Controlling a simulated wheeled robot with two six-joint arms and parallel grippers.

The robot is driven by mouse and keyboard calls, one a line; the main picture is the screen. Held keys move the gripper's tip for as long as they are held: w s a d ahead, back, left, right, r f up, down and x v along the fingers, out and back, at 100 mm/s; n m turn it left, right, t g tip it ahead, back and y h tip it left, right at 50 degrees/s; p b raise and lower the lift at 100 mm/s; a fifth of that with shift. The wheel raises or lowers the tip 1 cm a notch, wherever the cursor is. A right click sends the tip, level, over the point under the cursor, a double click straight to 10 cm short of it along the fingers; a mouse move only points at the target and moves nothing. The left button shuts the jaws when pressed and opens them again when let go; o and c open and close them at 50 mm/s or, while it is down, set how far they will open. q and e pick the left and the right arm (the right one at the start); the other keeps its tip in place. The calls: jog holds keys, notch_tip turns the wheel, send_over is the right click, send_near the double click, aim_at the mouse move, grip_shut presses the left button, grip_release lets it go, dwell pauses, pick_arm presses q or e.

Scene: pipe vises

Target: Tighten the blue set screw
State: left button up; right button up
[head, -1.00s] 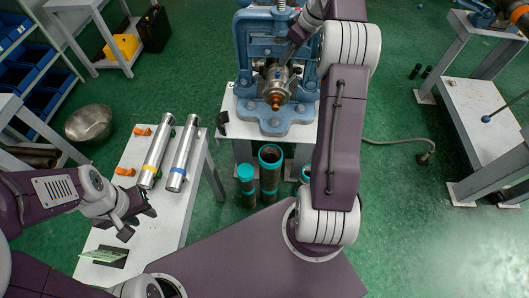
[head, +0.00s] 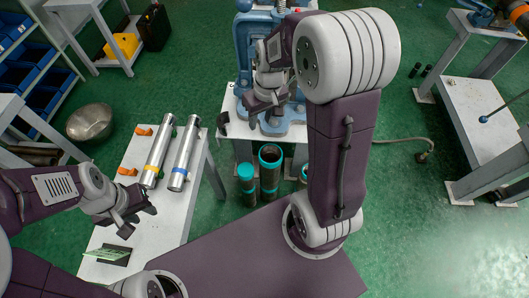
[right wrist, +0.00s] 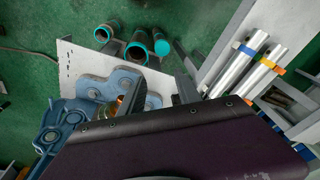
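The blue pipe vise (head: 243,48) stands on a white stand at the back centre; it also shows at lower left in the right wrist view (right wrist: 65,125). My right gripper (head: 270,118) is in front of the vise and hides most of the clamped metal fitting. I cannot make out the blue set screw in either current view. In the right wrist view the right gripper's dark fingers (right wrist: 160,95) stand apart with nothing seen between them. An orange tip (right wrist: 120,98) shows beside one finger. My left gripper (head: 137,221) is open and empty above the white side table.
Two silver pipes, one with a yellow band (head: 157,155) and one with a blue band (head: 183,155), lie on the white side table (head: 165,215). Dark pipes with teal ends (head: 270,175) stand on the floor before the vise stand. A metal bowl (head: 90,122) is at left.

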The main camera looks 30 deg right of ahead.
jog(key=s+a+f, duration=0.1)
jog(key=s+a, duration=0.1)
jog(key=s, duration=0.3)
jog(key=s+a+f+m, duration=0.1)
jog(key=s, duration=0.4)
jog(key=shift+a+f+p, duration=0.3)
jog(key=shift+a+f, duration=0.1)
jog(key=w+d+r+n+p, duration=0.1)
jog(key=w+d+r+n, duration=0.2)
jog(key=w, duration=0.5)
jog(key=w+d+r+p, duration=0.2)
jog(key=w+d+r, duration=0.15)
jog(key=w, duration=0.45)
jog(key=w+d+r+n+t+y+p, duration=0.1)
jog(key=w+d+n, duration=0.25)
jog(key=d, duration=0.45)
jog(key=w+d+r+n+t+y+p, duration=0.1)
jog(key=w+d+r+n+y, duration=0.15)
jog(key=w+d, duration=0.4)
jog(key=shift+h, duration=0.45)
jog(key=x, duration=0.2)
jog(key=s+x, duration=0.1)
jog(key=x, duration=0.2)
jog(key=d+p+x, duration=0.1)
jog(key=x, duration=0.2)
jog(key=shift+s+d+f, duration=0.1)
jog(key=shift+f, duration=0.4)
